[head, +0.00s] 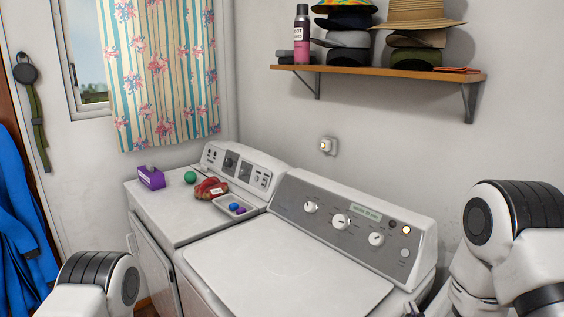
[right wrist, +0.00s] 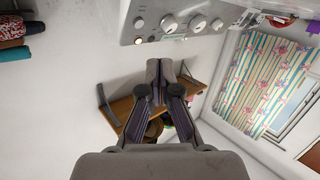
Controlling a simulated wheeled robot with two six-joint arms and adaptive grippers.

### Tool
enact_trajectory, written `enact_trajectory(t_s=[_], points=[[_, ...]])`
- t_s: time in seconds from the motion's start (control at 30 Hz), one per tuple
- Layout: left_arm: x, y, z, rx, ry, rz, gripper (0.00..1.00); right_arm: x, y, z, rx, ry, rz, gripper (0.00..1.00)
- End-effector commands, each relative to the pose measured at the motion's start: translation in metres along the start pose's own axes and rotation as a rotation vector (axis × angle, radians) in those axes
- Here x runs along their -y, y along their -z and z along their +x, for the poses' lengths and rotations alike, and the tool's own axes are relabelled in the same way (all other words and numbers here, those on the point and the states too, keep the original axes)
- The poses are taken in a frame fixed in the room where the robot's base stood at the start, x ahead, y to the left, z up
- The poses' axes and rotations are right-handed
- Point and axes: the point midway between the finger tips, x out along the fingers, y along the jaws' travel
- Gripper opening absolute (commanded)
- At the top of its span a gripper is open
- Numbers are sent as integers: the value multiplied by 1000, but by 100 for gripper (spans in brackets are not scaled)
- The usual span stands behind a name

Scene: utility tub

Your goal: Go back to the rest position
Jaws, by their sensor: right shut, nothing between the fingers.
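My right gripper (right wrist: 163,75) shows in the right wrist view with its two fingers together and nothing between them. It appears in front of the wall and the shelf, with the washer panel above it in that upside-down picture. In the head view my right arm stands at the right edge, beside the washer (head: 290,265); its fingers are hardly visible there. A link of my left arm shows at the lower left of the head view. My left gripper is not seen.
A dryer (head: 180,215) stands left of the washer, bearing a purple box (head: 151,178), a green ball (head: 190,177), a red-brown item (head: 210,188) and a small tray (head: 248,210). A wall shelf (head: 400,73) with hats hangs above. The washer lid is clear.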

Motion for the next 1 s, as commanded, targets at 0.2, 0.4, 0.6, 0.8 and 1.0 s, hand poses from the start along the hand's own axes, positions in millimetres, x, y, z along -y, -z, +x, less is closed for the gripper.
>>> enact_trajectory(t_s=[0.2,0.4,0.6,0.8,1.0], points=[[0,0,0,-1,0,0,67,9,-69,-22,159,30,-18,0],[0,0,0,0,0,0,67,20,-150,-62,416,79,-21,0],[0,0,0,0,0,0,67,31,-255,-159,887,146,-2,0],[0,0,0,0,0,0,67,34,-296,-259,1334,171,33,0],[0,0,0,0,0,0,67,33,-298,-271,1399,161,46,0]])
